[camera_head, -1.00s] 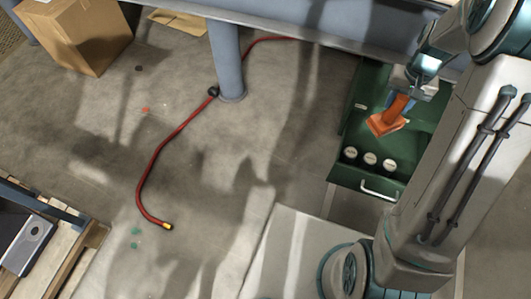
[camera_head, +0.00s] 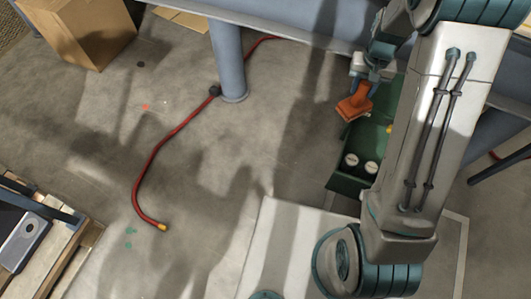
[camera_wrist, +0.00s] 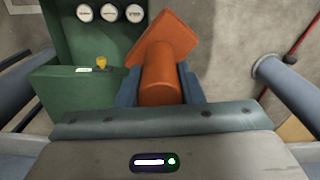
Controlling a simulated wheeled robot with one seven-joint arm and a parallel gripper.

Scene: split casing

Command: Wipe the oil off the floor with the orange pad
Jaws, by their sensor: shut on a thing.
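The orange pad (camera_head: 354,104) has a thick round handle and a flat square head. My gripper (camera_head: 367,80) is shut on its handle, and the pad hangs in the air by the left edge of the green case. In the wrist view the blue jaws clasp the handle, with the pad head (camera_wrist: 172,35) beyond them. The floor (camera_head: 255,150) is grey with broad dark patches; I cannot tell oil from shadow there. Small green spots (camera_head: 130,238), a red-orange spot (camera_head: 146,107) and a dark spot (camera_head: 140,64) also mark it.
The green case (camera_head: 346,184) holds white-topped round items. A red hose (camera_head: 160,149) lies on the floor beside a blue-grey table leg (camera_head: 229,65). A cardboard box (camera_head: 85,30) is at upper left, a wooden pallet (camera_head: 75,255) at lower left. Open floor lies between hose and case.

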